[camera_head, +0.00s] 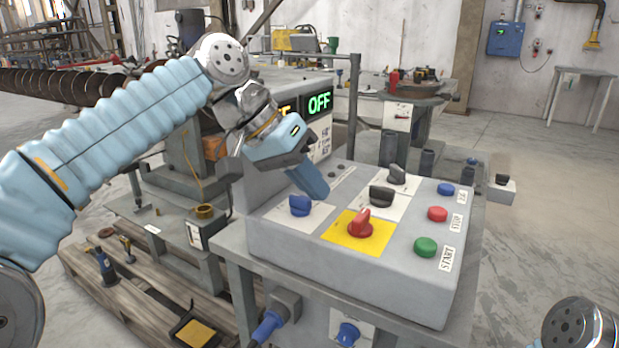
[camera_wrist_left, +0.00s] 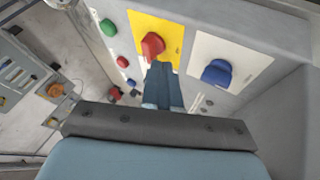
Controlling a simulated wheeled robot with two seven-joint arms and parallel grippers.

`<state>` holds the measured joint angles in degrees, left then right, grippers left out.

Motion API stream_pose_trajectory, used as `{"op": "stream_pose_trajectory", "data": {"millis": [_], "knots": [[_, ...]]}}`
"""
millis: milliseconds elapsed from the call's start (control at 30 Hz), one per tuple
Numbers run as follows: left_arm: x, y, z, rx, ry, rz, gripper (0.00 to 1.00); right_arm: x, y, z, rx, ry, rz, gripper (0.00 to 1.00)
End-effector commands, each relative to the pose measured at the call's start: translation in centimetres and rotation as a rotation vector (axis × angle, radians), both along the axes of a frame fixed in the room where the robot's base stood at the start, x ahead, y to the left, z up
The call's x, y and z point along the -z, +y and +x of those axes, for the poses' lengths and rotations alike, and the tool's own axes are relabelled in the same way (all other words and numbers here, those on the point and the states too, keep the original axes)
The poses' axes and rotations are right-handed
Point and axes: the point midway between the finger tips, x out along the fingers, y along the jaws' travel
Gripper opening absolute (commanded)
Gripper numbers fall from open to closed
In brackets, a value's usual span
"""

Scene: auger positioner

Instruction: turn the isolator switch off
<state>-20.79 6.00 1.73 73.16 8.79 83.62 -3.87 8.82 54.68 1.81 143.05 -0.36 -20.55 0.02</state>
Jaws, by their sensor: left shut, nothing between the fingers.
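The likely isolator switch is a red rotary knob (camera_head: 361,222) on a yellow plate (camera_head: 341,240) on the top of the grey control box (camera_head: 360,279). The red knob also shows in the left wrist view (camera_wrist_left: 153,46), just beyond the fingertips. My left gripper (camera_head: 318,190) is shut and empty, pointing down over the back of the panel, between a blue knob and a black knob. In the left wrist view my fingers (camera_wrist_left: 163,80) overlap the edge of the yellow plate (camera_wrist_left: 172,30). They look apart from the red knob; exact height is unclear. My right gripper is out of view.
A blue knob (camera_head: 300,205) and black knobs (camera_head: 381,195) flank the red one. Green (camera_head: 426,247), red (camera_head: 438,214) and blue (camera_head: 446,189) buttons line the right side. A display (camera_head: 319,102) behind reads OFF in green. A thin metal post (camera_head: 353,100) stands behind the box.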

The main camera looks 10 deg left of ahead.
Motion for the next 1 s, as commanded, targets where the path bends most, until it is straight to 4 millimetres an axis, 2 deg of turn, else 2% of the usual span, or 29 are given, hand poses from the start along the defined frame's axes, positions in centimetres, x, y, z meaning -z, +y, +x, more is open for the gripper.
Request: {"op": "stream_pose_trajectory", "data": {"millis": [33,200,400,1000], "knots": [[1.1,-0.6,0.2,0.001,0.002,0.001,0.00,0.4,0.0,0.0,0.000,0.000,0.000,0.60],[3.3,-2.2,0.8,0.001,0.002,0.001,0.00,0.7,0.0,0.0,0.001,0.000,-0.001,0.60],[4.9,-3.4,1.3,0.000,0.002,0.001,0.00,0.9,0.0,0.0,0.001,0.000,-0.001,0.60],[5.1,-3.2,1.2,-0.032,-0.001,0.000,0.00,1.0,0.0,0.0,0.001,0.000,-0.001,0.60]]}}
